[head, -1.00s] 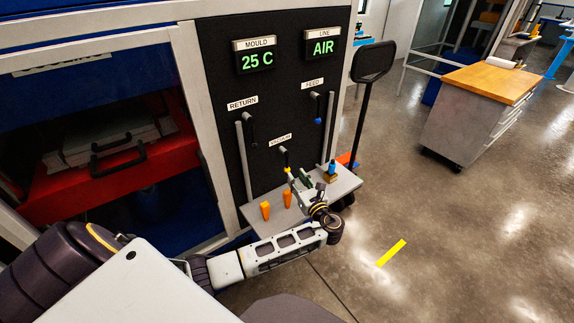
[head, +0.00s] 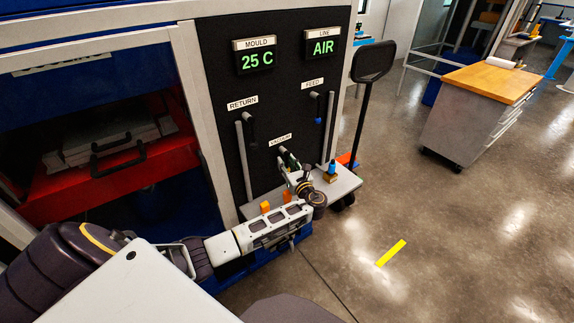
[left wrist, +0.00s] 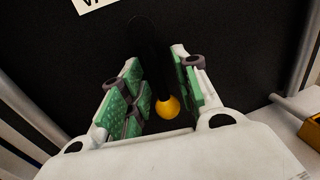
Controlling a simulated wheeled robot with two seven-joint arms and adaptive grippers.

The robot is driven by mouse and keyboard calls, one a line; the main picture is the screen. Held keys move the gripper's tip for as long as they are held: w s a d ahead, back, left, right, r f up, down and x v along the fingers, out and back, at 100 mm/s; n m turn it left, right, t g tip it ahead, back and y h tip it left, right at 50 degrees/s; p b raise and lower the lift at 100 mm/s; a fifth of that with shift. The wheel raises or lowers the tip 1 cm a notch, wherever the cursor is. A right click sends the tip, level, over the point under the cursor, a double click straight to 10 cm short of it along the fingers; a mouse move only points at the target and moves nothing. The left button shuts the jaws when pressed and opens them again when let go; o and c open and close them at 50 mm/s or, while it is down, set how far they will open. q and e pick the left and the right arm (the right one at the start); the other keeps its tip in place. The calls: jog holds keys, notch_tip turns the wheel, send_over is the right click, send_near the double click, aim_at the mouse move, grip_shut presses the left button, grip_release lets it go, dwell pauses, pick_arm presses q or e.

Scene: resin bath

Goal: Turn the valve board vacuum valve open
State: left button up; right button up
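The valve board (head: 220,60) is a black panel with RETURN, FEED and VACUUM labels. The vacuum valve's lever (left wrist: 152,55) is black with a yellow ball end and hangs down in the left wrist view. In the head view my gripper mostly covers it, below the VACUUM label (head: 280,140). My left gripper (head: 288,160) is at the lever. In the left wrist view its green-padded fingers (left wrist: 157,95) are open, one on each side of the lever, with a visible gap at the right finger. Contact on the left side is hard to tell. My right gripper is not in view.
A shelf (head: 345,183) below the board holds orange-handled items (head: 265,207) and a brass block with a blue top (head: 331,173). The return lever (head: 249,127) and feed lever (head: 317,108) are nearby, with grey pipes beside them.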

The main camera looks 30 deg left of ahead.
pick_arm(q)
jog(key=c, duration=0.7)
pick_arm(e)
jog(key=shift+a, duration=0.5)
